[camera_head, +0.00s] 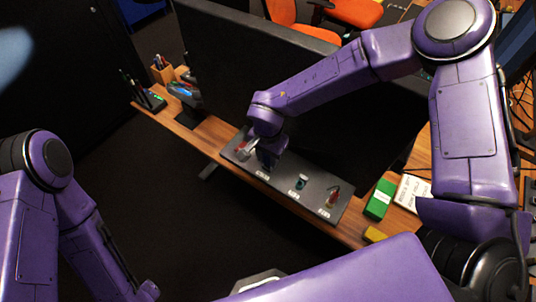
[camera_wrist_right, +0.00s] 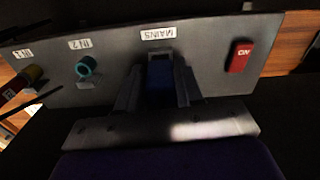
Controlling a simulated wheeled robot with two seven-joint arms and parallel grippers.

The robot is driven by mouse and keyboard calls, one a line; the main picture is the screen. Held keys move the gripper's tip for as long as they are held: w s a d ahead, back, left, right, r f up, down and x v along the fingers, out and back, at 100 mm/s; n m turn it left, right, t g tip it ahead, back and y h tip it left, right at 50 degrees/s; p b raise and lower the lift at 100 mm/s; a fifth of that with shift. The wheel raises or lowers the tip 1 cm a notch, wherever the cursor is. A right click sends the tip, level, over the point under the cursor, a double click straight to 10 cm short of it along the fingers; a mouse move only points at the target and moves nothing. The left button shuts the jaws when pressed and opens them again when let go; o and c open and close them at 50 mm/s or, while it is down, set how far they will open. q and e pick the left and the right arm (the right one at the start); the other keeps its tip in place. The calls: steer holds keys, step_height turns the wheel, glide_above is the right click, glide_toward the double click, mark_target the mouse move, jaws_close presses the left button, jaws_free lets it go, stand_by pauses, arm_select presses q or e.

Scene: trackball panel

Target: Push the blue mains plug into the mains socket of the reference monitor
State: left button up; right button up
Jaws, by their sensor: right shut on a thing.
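The blue mains plug (camera_wrist_right: 159,84) is between the fingers of my right gripper (camera_head: 268,160), which is shut on it. The plug is right below the MAINS label (camera_wrist_right: 158,33) in the right wrist view, at the face of the grey panel (camera_wrist_right: 215,55). The mains socket is hidden behind the plug and fingers. I cannot tell whether the plug is touching it or how deep it is. The panel also shows in the head view (camera_head: 312,200), below the large dark monitor (camera_head: 225,70). My left arm is at the lower left; its gripper is out of view.
A red ON switch (camera_wrist_right: 240,56) is right of the plug. A teal connector (camera_wrist_right: 86,66) at IN 2 and a yellowish connector (camera_wrist_right: 32,75) at IN 1 are to its left. A green box (camera_head: 380,199) and a white card (camera_head: 411,192) lie on the wooden desk.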

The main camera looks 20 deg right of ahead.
steer(key=shift+f+b, duration=0.35)
steer(key=shift+f, duration=0.3)
steer(key=o, duration=1)
steer(key=shift+o, duration=0.2)
step_height(320, 180, up, 10)
steer(key=shift+r+b, duration=0.25)
steer(key=shift+b, duration=0.75)
